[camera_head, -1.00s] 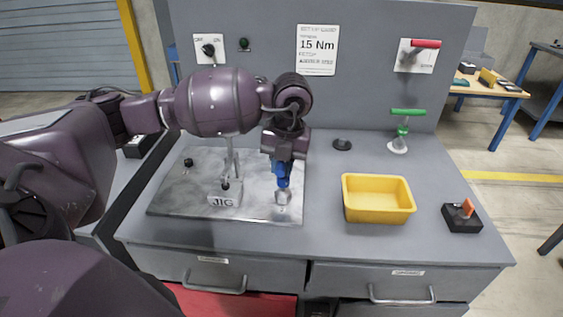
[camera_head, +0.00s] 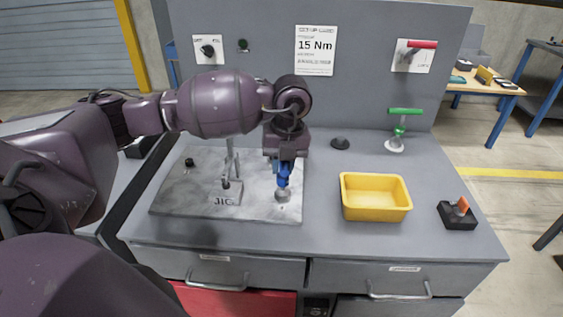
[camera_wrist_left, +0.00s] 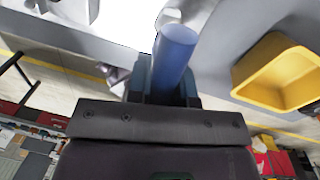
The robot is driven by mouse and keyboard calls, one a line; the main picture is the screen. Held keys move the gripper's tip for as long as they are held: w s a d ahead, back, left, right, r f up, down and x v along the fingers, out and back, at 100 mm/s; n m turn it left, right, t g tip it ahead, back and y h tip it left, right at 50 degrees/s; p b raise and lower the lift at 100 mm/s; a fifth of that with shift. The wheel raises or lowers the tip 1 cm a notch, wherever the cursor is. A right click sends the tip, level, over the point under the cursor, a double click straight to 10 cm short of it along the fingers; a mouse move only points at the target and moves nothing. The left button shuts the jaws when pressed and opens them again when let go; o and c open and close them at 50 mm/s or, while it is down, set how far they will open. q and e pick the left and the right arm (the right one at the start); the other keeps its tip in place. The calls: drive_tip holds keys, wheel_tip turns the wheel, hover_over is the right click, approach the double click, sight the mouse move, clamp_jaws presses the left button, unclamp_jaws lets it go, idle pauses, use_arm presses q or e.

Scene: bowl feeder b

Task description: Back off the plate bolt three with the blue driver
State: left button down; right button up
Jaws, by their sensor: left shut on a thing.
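My left gripper (camera_head: 284,165) is shut on the blue driver (camera_head: 283,181), which points down at the right front part of the metal plate (camera_head: 180,203). In the left wrist view the blue driver (camera_wrist_left: 175,52) stands between the fingers. The driver's lower end meets a round grey piece (camera_head: 282,195) on the plate. Whether this is bolt three, and how the tip sits on it, I cannot tell. A dark knob-like bolt (camera_head: 189,162) stands at the plate's back left. My right gripper is not in view.
A jig block with an upright clamp (camera_head: 226,190) stands mid-plate, left of the driver. A yellow bin (camera_head: 376,206) is to the right, also in the left wrist view (camera_wrist_left: 280,75).

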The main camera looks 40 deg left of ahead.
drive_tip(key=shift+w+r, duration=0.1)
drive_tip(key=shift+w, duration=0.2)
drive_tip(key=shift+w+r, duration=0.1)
use_arm(q)
drive_tip(key=shift+r, duration=0.1)
drive_tip(key=shift+n+p, duration=0.55)
drive_tip(key=shift+n, duration=0.65)
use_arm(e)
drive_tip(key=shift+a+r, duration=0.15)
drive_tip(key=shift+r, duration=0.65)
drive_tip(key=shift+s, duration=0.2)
